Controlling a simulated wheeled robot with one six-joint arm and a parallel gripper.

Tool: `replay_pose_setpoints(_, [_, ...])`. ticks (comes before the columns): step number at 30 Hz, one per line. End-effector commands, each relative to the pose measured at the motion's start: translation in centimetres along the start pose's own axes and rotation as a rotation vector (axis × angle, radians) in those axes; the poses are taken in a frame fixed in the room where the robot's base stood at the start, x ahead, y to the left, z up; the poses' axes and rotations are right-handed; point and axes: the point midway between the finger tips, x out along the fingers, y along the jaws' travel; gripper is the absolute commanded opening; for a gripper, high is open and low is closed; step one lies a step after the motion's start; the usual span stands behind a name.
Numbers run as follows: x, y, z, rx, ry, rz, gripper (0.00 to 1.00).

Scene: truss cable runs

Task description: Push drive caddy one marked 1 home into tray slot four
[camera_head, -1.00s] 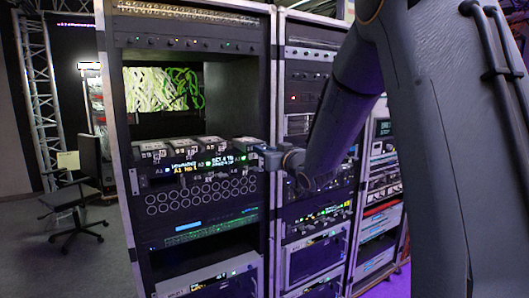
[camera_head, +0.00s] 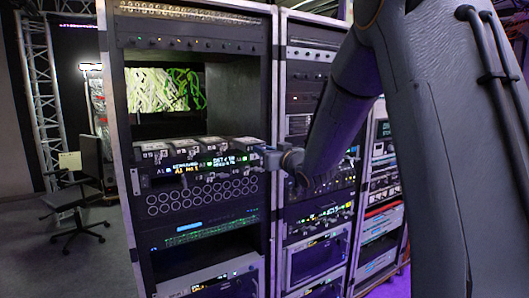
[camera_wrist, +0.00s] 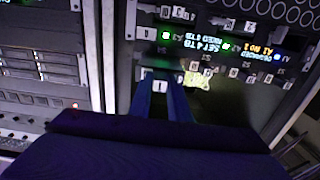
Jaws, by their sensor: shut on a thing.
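The drive caddy marked 1 (camera_wrist: 160,86) shows its white label between my fingertips in the wrist view; the rest of its body is hidden by the fingers. My gripper (camera_wrist: 162,98) is shut on it. In the head view my gripper (camera_head: 268,157) is at the right end of the tray (camera_head: 205,163), by the rack's right post. The tray carries several caddies with white number labels (camera_head: 195,146). I cannot tell how deep the caddy sits.
A panel of round holes (camera_head: 205,193) lies below the tray. An open bay with green and pale cables (camera_head: 165,88) is above it. The rack post (camera_head: 272,100) stands close beside my gripper. A second rack (camera_head: 300,110) is to the right. A yellowish patch (camera_wrist: 200,80) lies beside the fingers.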

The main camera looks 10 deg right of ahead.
Motion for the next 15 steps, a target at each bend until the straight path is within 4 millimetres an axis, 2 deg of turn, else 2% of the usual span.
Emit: replay_pose_setpoints(15, [1.4, 0.0, -0.1, 0.000, 0.003, 0.000, 0.00])
